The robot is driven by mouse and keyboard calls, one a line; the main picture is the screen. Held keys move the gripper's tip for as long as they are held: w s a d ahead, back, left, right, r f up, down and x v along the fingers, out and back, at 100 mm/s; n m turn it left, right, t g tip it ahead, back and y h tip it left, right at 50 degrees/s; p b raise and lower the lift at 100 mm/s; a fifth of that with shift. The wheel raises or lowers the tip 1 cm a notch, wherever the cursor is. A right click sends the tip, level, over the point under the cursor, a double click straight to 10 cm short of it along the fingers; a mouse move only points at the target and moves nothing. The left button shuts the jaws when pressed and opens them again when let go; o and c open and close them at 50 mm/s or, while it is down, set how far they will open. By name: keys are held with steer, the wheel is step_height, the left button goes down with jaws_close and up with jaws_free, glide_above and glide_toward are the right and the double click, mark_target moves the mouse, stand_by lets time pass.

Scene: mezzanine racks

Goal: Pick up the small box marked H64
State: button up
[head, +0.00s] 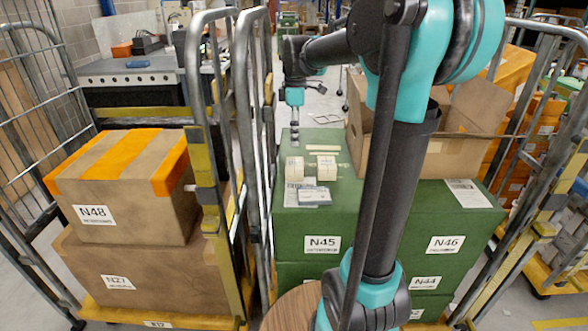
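Several small items lie on top of the green box marked N45 (322,222). Two are small cream boxes, a left one (294,168) and a right one (327,168). A flat pale strip (323,149) lies behind them and a small grey-white item (315,197) lies in front. Their markings are too small to read, so I cannot tell which one is H64. My gripper (294,134) points down above the back left part of the green box top, behind the cream boxes and apart from them. Its fingers are too small to tell whether they are open.
A caged trolley (208,170) with brown boxes N48 (125,205) and N27 (150,283) stands left. The green box N46 (450,222) is at right, with an open carton (470,125) behind. Cage rails (545,165) rise on both sides. A workbench (140,80) stands behind left.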

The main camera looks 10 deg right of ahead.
mark_target(295, 163)
step_height(295, 163, down, 6)
steer(key=shift+f, duration=0.25)
steer(key=shift+w+f, duration=0.15)
steer(key=shift+f, duration=1.25)
steer(key=shift+w+f, duration=0.15)
steer(key=shift+f, duration=1.2)
steer(key=c, duration=1.3)
